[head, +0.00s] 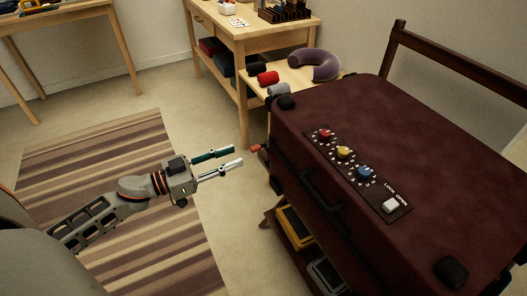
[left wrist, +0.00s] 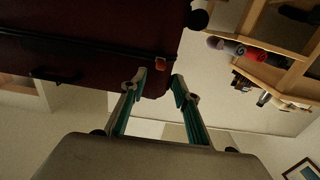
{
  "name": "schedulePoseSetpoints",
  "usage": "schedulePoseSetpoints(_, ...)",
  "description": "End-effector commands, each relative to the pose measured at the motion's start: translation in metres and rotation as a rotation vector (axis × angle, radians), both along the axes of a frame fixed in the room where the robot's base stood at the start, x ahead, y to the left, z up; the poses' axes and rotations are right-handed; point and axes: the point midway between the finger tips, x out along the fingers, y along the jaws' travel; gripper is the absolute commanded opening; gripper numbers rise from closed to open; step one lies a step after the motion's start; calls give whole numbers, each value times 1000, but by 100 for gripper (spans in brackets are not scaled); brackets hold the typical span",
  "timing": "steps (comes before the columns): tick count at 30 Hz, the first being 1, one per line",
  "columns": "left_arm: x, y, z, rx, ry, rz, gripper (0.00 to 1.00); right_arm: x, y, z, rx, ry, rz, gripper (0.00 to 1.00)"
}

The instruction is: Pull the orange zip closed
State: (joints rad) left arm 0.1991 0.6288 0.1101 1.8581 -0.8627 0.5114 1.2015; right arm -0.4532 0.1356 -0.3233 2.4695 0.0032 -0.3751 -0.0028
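My right gripper is not in view.
The suitcase top has a dial panel (head: 350,170) with red, yellow and blue knobs and a white button. Under it is a shelf with a yellow case (head: 295,228). Behind are a wooden table (head: 250,35), rolled cloths and a purple neck pillow (head: 316,65). The striped rug area is clear.

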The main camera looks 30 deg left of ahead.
Motion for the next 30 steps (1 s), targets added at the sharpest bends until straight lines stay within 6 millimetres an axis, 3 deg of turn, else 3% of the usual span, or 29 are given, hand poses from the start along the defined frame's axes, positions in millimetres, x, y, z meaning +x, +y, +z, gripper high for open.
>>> schedulePoseSetpoints(5, 10, -3, 2, -3, 1, -14, 31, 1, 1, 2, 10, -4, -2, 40)
schedulePoseSetpoints(18, 60, -32, 1, -4, 1, -12, 31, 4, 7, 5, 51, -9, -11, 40)
schedulePoseSetpoints(30, 70, -38, 2, -3, 1, -11, 31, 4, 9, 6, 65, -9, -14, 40)
